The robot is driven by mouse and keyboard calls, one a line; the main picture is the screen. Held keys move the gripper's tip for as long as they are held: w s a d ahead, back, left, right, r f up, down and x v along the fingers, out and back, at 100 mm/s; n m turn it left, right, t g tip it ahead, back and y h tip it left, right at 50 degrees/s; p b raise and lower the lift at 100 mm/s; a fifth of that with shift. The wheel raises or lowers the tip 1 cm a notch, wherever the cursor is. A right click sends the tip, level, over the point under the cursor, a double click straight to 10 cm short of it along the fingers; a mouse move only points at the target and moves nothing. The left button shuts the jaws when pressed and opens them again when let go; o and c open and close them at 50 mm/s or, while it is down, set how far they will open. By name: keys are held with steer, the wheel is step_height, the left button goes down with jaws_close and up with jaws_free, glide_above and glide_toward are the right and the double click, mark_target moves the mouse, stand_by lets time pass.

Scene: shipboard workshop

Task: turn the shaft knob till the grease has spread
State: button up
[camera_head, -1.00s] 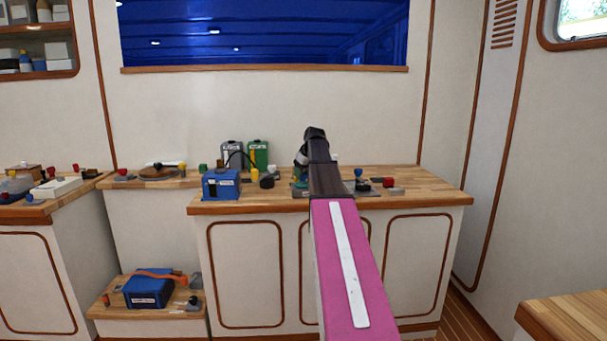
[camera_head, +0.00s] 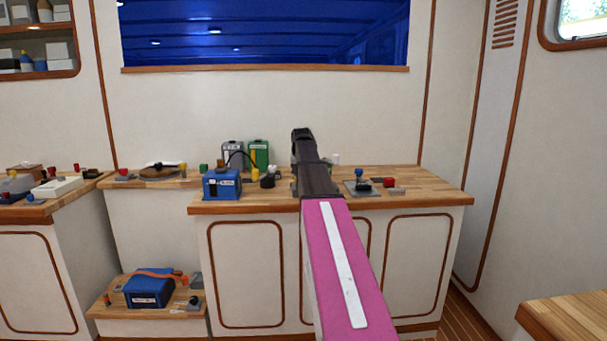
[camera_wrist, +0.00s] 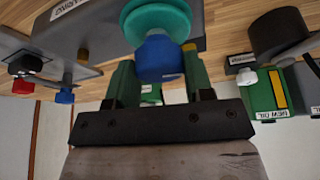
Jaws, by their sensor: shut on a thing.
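In the wrist view the blue shaft knob (camera_wrist: 158,60) sits against a teal round part (camera_wrist: 157,18) on a dark grey bearing block (camera_wrist: 80,33) with a white label. My gripper (camera_wrist: 160,78) has one finger on each side of the blue knob and is shut on it. No grease can be made out. In the head view my arm hides the knob, the block and my fingers.
A plate with a blue-knobbed lever (camera_head: 359,174) and a red-topped part (camera_head: 389,182) lie right of my arm. A blue box (camera_head: 222,184), a grey can (camera_head: 232,153) and a green can (camera_head: 258,153) stand to the left. The bench's right end is clear.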

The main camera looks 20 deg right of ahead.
steer(key=shift+m, duration=0.5)
steer(key=o, duration=0.9)
steer(key=shift+r, duration=0.15)
steer(key=v, duration=1)
steer(key=shift+s+a+r, duration=0.1)
steer(key=shift+a+r, duration=0.1)
steer(key=shift+r, duration=0.05)
